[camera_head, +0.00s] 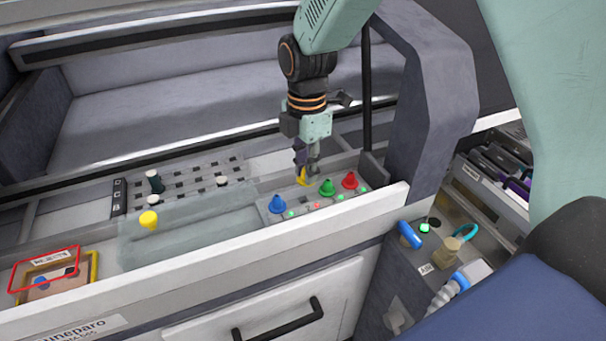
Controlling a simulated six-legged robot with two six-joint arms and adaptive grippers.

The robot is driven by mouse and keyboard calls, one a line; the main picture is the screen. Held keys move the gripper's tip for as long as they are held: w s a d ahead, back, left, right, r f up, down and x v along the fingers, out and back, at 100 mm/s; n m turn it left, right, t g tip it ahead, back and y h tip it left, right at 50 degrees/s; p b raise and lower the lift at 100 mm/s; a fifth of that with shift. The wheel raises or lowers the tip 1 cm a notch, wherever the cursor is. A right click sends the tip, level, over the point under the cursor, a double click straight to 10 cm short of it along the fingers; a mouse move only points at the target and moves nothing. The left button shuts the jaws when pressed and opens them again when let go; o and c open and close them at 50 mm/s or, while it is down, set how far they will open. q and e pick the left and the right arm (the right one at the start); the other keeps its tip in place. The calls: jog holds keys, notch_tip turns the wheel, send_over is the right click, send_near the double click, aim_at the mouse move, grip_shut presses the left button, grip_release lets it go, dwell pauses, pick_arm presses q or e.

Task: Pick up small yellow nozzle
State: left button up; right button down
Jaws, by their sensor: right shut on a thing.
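My right gripper (305,169) reaches down from the top over the grey nozzle holder (298,212). It is shut on the small yellow nozzle (303,179), which shows just below the fingertips. The nozzle is at the holder's back edge, between a blue nozzle (277,204) and a green nozzle (327,188). I cannot tell whether it still touches the holder. A red nozzle (349,181) stands right of the green one. Another yellow piece (148,219) lies apart, at the left on a translucent tray (196,233). My left gripper is not in view.
A rack with slots (190,182) lies behind the tray. Red and yellow frames (50,277) sit at the far left. The trolley's light front rail (222,249) runs along the front. A dark grey upright (436,100) stands right of my arm.

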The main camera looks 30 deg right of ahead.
jog(key=s, duration=1.6)
jog(key=shift+s+a, duration=0.2)
jog(key=shift+a, duration=0.25)
jog(key=shift+f, duration=0.15)
